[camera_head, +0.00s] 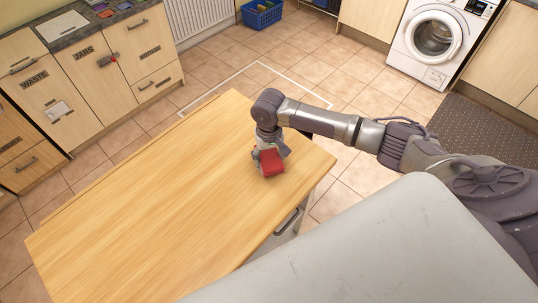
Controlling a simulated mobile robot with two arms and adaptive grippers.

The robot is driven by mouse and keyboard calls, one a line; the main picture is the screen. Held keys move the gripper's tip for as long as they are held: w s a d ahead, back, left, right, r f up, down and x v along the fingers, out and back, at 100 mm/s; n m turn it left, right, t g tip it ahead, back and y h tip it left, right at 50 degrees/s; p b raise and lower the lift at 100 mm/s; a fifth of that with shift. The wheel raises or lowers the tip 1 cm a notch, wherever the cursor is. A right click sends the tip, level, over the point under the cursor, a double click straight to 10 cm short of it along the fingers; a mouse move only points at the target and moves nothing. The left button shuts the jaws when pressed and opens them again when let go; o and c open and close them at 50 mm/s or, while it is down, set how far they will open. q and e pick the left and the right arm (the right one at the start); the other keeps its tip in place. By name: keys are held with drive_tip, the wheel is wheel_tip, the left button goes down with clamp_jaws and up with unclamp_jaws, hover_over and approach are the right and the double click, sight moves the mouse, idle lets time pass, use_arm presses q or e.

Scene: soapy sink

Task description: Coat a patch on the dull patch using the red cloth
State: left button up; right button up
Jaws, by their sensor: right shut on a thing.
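My right gripper (268,156) reaches over the right part of the wooden table from the right side. It is shut on a red cloth (272,163), a small folded-looking red block shape. The cloth is at or just above the table top; I cannot tell if it touches. The wooden table top (150,200) is plain and bare elsewhere. I cannot make out a dull patch on it; it may be hidden under the cloth or too faint to see. My left gripper is not in view.
Cabinets (60,95) with a counter stand at the back left. A blue basket (262,14) sits on the floor at the back. A washing machine (436,42) and a dark mat (480,130) are at the right. The tiled floor between is clear.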

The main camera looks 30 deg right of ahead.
sight(269, 156)
drive_tip(key=shift+s+f+p, duration=0.1)
drive_tip(key=shift+p, duration=0.2)
idle(1.2)
wheel_tip(269, 156, up, 5)
drive_tip(key=p, duration=0.5)
drive_tip(key=shift+p, duration=0.35)
drive_tip(key=shift+r+p, duration=0.65)
drive_tip(key=shift+r, duration=0.45)
drive_tip(key=shift+a+b, duration=0.15)
drive_tip(key=shift+b, duration=0.15)
drive_tip(key=s+a+r+n+b, duration=0.1)
drive_tip(key=s+a+r+b, duration=0.1)
drive_tip(key=s+b, duration=0.4)
drive_tip(key=s+a+r+n+b, duration=0.1)
drive_tip(key=s+a+r+b, duration=0.2)
drive_tip(key=s+r+b, duration=0.2)
drive_tip(key=s+b, duration=0.1)
drive_tip(key=b, duration=0.2)
